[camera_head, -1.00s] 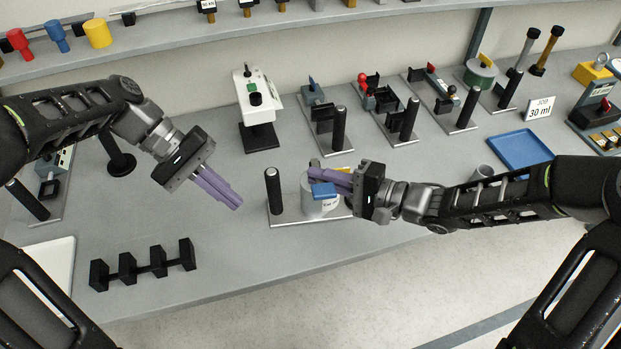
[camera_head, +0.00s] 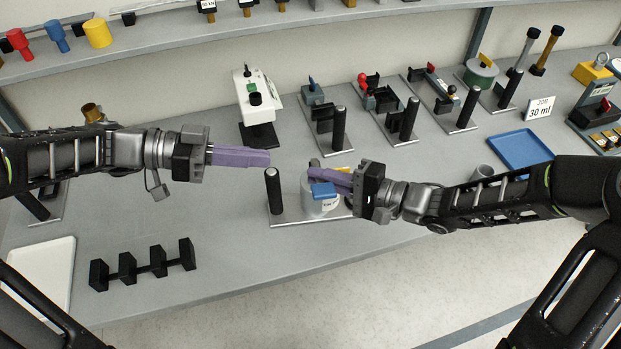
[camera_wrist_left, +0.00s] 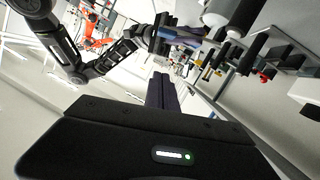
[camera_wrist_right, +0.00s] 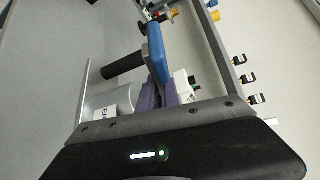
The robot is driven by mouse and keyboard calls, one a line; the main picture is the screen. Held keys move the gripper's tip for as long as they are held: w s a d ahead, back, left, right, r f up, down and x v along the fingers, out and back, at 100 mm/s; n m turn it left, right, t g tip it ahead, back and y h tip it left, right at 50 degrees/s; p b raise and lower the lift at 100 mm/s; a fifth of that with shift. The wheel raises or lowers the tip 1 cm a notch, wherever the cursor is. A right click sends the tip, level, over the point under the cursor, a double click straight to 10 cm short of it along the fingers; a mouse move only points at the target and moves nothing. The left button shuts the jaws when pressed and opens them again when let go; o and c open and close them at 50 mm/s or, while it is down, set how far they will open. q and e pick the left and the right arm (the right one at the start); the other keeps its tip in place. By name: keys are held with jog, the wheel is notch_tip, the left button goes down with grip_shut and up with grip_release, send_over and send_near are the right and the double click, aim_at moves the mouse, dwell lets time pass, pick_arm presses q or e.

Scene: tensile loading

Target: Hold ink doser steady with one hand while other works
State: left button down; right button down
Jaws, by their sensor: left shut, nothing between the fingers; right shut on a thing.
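The ink doser is a white labelled cylinder (camera_head: 319,204) with a blue lever (camera_head: 323,190) on top. It stands upright on a metal plate (camera_head: 290,219) beside a black post (camera_head: 273,190). My right gripper (camera_head: 311,176) is shut on the doser's top, beside the blue lever; the exact grip is partly hidden. The right wrist view shows the blue lever (camera_wrist_right: 155,52) by the purple fingers and the white body (camera_wrist_right: 103,102) below. My left gripper (camera_head: 269,158) is shut and empty, above the table left of the doser, its fingers pointing right. Its purple fingers show in the left wrist view (camera_wrist_left: 162,88).
Behind stands a white device (camera_head: 258,93) on a black base, with several lever fixtures and black posts to its right. A blue tray (camera_head: 521,149) and a grey cup (camera_head: 481,172) lie right. A black rack (camera_head: 143,264) and white tray (camera_head: 42,270) are front left.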

dwell(0.4)
pick_arm(q)
jog(key=d+f, duration=0.6)
jog(key=d, duration=0.3)
jog(key=shift+d, duration=0.4)
jog(key=shift+f, duration=0.1)
jog(key=shift+f, duration=0.1)
